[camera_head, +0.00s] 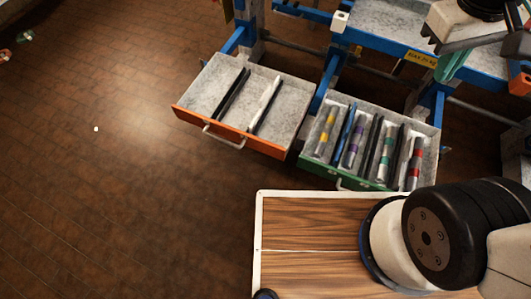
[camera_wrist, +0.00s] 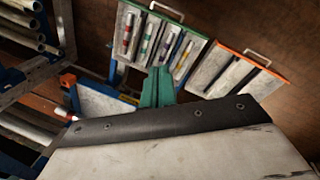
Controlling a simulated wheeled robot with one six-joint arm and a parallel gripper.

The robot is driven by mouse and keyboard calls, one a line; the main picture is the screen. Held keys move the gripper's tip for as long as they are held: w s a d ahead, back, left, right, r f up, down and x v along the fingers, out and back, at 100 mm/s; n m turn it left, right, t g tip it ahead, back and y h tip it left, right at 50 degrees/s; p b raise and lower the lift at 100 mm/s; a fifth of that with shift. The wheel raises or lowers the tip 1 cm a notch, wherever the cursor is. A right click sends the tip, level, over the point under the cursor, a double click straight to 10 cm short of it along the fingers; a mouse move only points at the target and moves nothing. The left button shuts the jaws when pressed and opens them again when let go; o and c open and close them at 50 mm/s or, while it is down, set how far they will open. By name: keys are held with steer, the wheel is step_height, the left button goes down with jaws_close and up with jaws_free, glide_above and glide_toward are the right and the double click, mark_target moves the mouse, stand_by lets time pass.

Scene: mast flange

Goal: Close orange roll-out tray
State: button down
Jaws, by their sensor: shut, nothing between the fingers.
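The orange roll-out tray (camera_head: 284,108) stands pulled out from the blue frame, with a silver handle (camera_head: 224,137) on its orange front. Dark dividers or bars and a pale bar lie in its grey bed. The tray also shows at the right of the wrist view (camera_wrist: 235,85). My gripper (camera_head: 443,72) has teal fingers and is at the upper right, above the blue bench and apart from the orange tray. Its fingers (camera_wrist: 160,74) are together and empty in the wrist view. There they overlap the lower edge of the green-fronted tray.
A green-fronted tray (camera_head: 316,172) is also pulled out, right of the orange one, holding several banded cylinders. The blue-edged bench (camera_head: 385,42) is behind. My wood-topped base fills the lower right.

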steer(key=w+a+f+n+h, duration=0.3)
steer(key=w+f+n, duration=0.15)
steer(key=w, duration=0.35)
steer(key=n+t+h, duration=0.1)
steer(key=n+t, duration=0.6)
steer(key=n, duration=1)
glide_above(274, 149)
steer(key=s+a, duration=0.2)
steer(key=s, duration=0.1)
step_height(274, 149, down, 31)
steer(key=s+a+f+n+t+y, duration=0.15)
steer(key=s+f+n, duration=0.3)
steer(key=f, duration=0.45)
steer(key=s+a+f+n+g+y, duration=0.1)
steer(key=s+a+f+n, duration=0.15)
steer(key=s+f, duration=0.4)
steer(key=shift+n+t, duration=0.25)
steer(key=shift+n, duration=0.1)
steer(key=shift+w+d+r+x, duration=0.1)
steer(key=shift+w+r+x, duration=0.2)
steer(key=shift+x, duration=2.15)
steer(key=shift+w+d+r+x, duration=0.1)
steer(key=shift+w+r+x, duration=0.2)
steer(key=shift+x, duration=2.2)
steer(key=shift+w+d+r+x, duration=0.1)
steer(key=shift+w+r+x, duration=0.2)
steer(key=shift+x, duration=2.15)
